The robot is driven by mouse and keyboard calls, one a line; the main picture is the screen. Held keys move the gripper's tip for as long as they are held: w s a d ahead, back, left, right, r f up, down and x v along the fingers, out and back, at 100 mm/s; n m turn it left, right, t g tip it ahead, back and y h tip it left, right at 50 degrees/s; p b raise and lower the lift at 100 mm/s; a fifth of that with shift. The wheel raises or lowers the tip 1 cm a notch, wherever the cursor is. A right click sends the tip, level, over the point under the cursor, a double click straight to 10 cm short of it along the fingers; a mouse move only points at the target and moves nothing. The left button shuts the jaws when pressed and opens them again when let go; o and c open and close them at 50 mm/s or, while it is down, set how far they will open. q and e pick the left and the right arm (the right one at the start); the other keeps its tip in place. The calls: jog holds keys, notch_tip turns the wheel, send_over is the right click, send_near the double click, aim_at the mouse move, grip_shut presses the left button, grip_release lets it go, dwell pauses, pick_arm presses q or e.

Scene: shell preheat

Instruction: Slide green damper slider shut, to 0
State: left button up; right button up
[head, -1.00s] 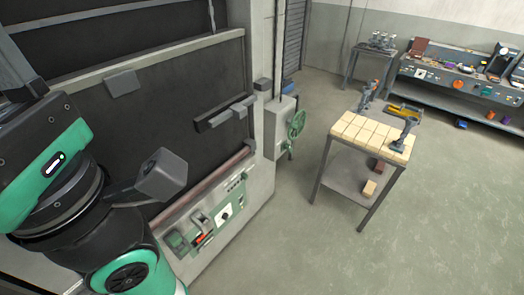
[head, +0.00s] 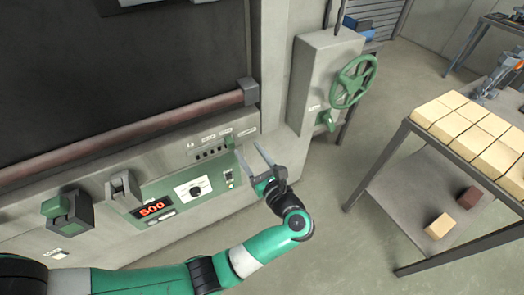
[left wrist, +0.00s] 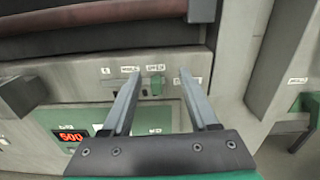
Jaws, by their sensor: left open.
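The green damper slider (head: 229,141) is a small green knob on the furnace front panel, beside a row of dark slots under small label plates. In the left wrist view the green slider (left wrist: 156,85) shows between the fingertips, farther off than they are. My left gripper (head: 248,149) is open and empty, pointing at the panel just right of the slider in the head view. It also shows in the left wrist view (left wrist: 160,78), its two fingers apart. I cannot tell whether a finger touches the slider. My right gripper is not in view.
A reddish bar (head: 120,135) runs above the panel. A green handwheel (head: 354,81) is on a box to the right. A table with pale blocks (head: 470,125) stands farther right.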

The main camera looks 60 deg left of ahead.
pick_arm(q)
jog(key=b, duration=0.3)
send_near(232, 143)
jog(key=s+d, duration=0.1)
jog(key=d, duration=0.1)
jog(key=a, duration=0.7)
jog(key=w+a+b, duration=0.1)
jog(key=a, duration=0.2)
jog(key=shift+w+a, duration=0.15)
jog(key=shift+a, duration=0.15)
jog(key=shift+w+a, duration=0.1)
jog(key=shift+a, duration=0.45)
grip_shut()
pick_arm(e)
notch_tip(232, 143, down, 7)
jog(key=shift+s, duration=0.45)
